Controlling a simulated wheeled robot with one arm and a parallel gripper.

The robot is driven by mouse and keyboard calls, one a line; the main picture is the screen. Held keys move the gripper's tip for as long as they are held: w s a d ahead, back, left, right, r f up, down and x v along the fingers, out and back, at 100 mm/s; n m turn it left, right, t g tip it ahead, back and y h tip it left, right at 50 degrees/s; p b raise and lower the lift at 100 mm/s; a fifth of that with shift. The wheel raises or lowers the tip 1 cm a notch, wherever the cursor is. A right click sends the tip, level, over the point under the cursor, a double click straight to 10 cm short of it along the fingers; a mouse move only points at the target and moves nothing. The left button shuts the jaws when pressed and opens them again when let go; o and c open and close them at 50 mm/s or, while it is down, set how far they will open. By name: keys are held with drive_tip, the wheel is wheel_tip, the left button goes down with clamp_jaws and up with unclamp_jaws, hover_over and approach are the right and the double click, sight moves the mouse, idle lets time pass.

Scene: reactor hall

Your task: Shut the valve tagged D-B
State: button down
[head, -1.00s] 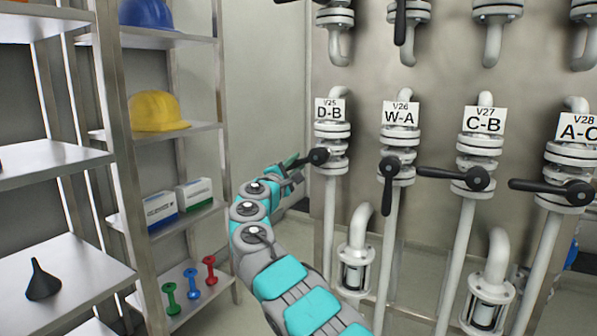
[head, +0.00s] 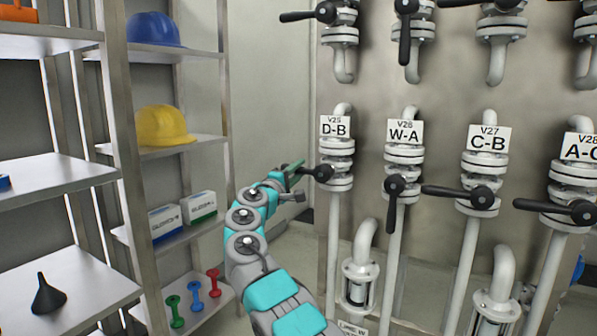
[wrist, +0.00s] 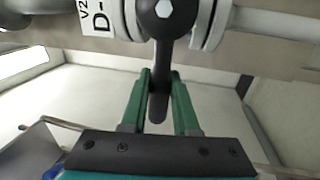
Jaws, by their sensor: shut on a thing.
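The D-B valve is on the left pipe of the lower row, under its white tag (head: 333,127). Its black handle (head: 313,172) points left from the hub, across the upright pipe. My gripper (head: 297,170) reaches it from the left. In the wrist view the handle (wrist: 159,95) lies between the green fingers of my gripper (wrist: 160,92), which are shut on it. The D-B tag (wrist: 98,17) is partly cut off at the top there.
Valve W-A (head: 395,186) is close to the right, its handle hanging down along its pipe. The handles of C-B (head: 455,193) and A-C (head: 550,207) point left. Another valve handle (head: 303,16) is above D-B. Metal shelves (head: 185,140) with helmets stand left.

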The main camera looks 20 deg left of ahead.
drive_tip(key=shift+r, duration=0.1)
drive_tip(key=c, duration=0.7)
unclamp_jaws()
drive_tip(key=shift+s, duration=0.1)
drive_tip(key=shift+b+v, duration=1.35)
drive_tip(key=shift+v, duration=2.5)
drive_tip(key=shift+d, duration=0.1)
